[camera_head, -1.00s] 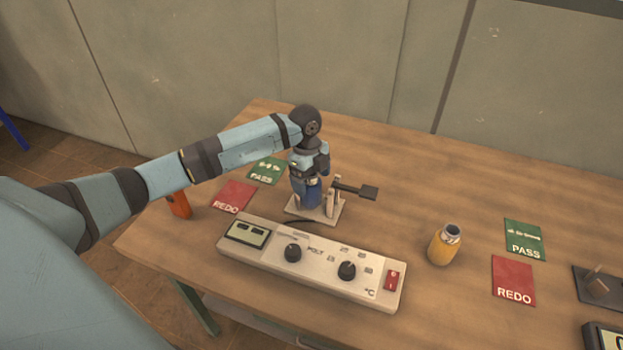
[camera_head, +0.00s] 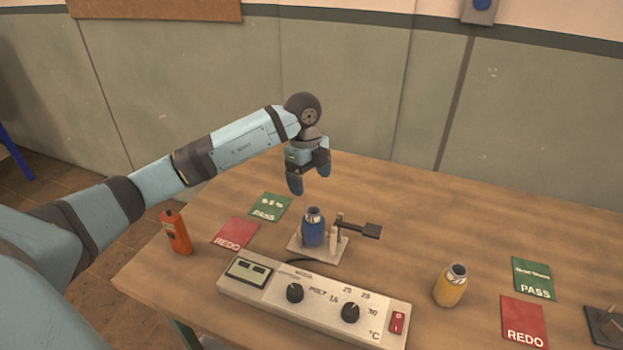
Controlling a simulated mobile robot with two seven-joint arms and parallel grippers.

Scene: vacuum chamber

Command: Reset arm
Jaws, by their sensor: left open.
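My left gripper (camera_head: 309,187) is open and empty, fingers pointing down, above the wooden table (camera_head: 400,215). Below it, apart from its fingertips, a blue bottle (camera_head: 313,230) stands upright on a small pale stand (camera_head: 298,245). A dark lever (camera_head: 358,229) sticks out to the right from the stand's post. My right gripper is not in view.
A control box (camera_head: 270,296) with knobs and a red switch lies in front of the stand. A yellow bottle (camera_head: 450,288) stands to the right. An orange tool (camera_head: 176,232) stands at the left edge. PASS (camera_head: 270,207) and REDO (camera_head: 235,233) cards lie at left, with another pair at right.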

